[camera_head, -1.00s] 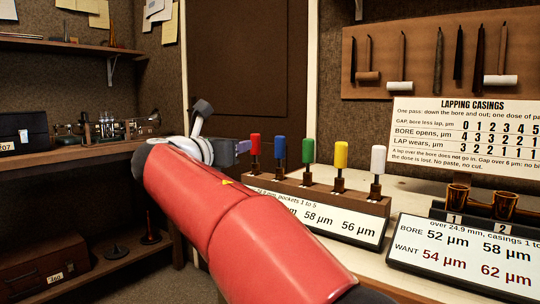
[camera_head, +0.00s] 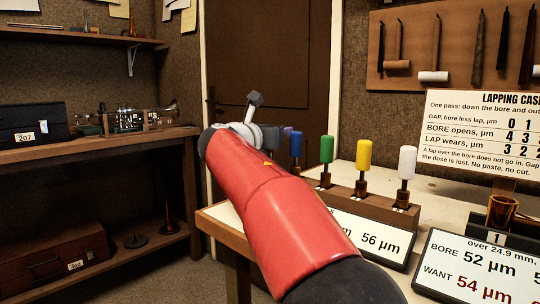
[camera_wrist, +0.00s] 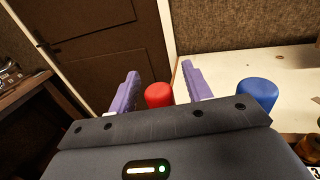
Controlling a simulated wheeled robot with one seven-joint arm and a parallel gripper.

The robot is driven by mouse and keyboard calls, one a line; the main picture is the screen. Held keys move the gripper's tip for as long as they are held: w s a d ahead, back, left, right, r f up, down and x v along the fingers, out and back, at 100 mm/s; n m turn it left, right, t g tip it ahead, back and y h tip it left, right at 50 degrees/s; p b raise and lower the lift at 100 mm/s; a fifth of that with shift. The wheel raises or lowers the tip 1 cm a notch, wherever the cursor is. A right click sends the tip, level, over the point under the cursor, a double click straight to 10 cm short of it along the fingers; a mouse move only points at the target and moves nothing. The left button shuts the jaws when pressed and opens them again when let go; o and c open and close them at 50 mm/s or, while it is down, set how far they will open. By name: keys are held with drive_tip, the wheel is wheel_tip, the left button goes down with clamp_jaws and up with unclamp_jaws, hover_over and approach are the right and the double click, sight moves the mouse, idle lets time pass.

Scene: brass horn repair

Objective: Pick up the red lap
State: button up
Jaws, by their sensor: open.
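The red lap (camera_wrist: 158,95) shows its rounded top in the wrist view, between the two purple fingers of my gripper (camera_wrist: 160,70). The fingers are spread, with a gap on each side of it in the picture. I cannot tell whether they are down at its height. In the head view my gripper (camera_head: 286,133) is at the left end of the lap rack (camera_head: 345,197), and the red lap is hidden there. The blue lap (camera_head: 295,148) stands close to the right of my gripper; it also shows in the wrist view (camera_wrist: 257,93).
Green (camera_head: 327,150), yellow (camera_head: 364,154) and white (camera_head: 407,162) laps stand further right in the rack. A brass casing (camera_head: 501,214) and a bore sign (camera_head: 475,275) are at right. A wall board (camera_head: 400,85) holds hanging tools. A dark door (camera_head: 270,60) is behind.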

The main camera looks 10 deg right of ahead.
clamp_jaws()
idle(0.3)
